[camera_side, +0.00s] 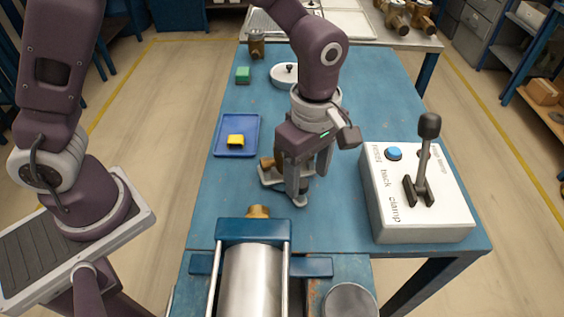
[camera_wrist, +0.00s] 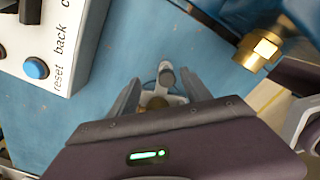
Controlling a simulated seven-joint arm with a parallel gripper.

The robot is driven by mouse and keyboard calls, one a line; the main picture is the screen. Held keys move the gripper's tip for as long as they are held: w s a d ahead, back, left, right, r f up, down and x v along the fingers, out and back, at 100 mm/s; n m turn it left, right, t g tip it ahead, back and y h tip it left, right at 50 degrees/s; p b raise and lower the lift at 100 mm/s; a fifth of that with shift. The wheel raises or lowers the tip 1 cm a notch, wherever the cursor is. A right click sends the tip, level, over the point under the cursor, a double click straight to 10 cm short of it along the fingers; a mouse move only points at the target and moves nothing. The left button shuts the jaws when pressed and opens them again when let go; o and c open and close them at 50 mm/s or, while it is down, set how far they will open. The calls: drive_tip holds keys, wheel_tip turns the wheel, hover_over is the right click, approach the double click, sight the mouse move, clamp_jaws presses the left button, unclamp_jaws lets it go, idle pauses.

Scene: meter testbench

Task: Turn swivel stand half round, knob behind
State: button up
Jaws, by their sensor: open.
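A low grey stand (camera_side: 270,181), which looks like the swivel stand, sits on the blue table beneath my gripper (camera_side: 306,180). A brass part (camera_side: 267,163) shows on its left side. My gripper is open and points down, with its fingers low at the stand. In the wrist view, a grey rounded knob (camera_wrist: 166,76) shows between and just beyond the fingertips of my gripper (camera_wrist: 160,92). Brass shows below it. The fingers and palm hide much of the stand, and I cannot tell whether they touch it.
A white control box (camera_side: 420,195) with a lever and blue button (camera_side: 394,154) stands to the right. A metal cylinder in a blue clamp (camera_side: 252,278) is in front. A blue tray (camera_side: 222,150) with a yellow block is left. A white round dish (camera_side: 284,78) with a dark knob is behind.

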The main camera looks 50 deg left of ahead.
drive_tip(key=shift+w+d, duration=0.3)
drive_tip(key=shift+w, duration=0.65)
drive_tip(key=shift+w+a, duration=0.1)
drive_tip(key=shift+w, duration=1.25)
drive_tip(key=shift+w+a, duration=0.15)
drive_tip(key=shift+w, duration=0.5)
drive_tip(key=o, duration=0.4)
drive_tip(key=shift+o, duration=0.2)
drive_tip(key=shift+r, duration=0.1)
wheel_tip(320, 180, up, 5)
drive_tip(key=shift+r, duration=0.15)
